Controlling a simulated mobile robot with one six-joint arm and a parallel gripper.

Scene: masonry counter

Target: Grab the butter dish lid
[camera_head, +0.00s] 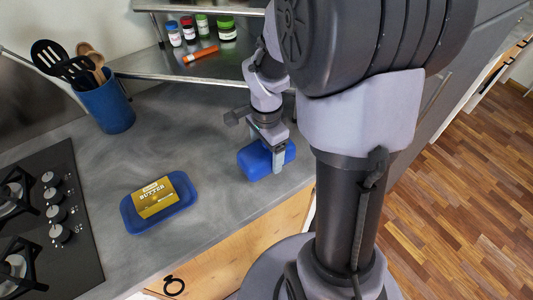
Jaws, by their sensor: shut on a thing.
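The butter dish lid (254,163) is a blue, box-like cover near the counter's front edge, right of the dish. My gripper (278,163) is shut on it, with a finger in front of its near side. I cannot tell whether the lid touches the counter or is just above it. The butter dish base (133,221) is a shallow blue tray on the counter at the left. A yellow-wrapped block of butter (155,198) lies open to view in it.
A black gas hob (85,262) is at the left. A blue holder (108,108) with utensils stands at the back left. A metal shelf (150,66) behind holds several small jars and an orange tube (200,54). The counter between dish and lid is clear.

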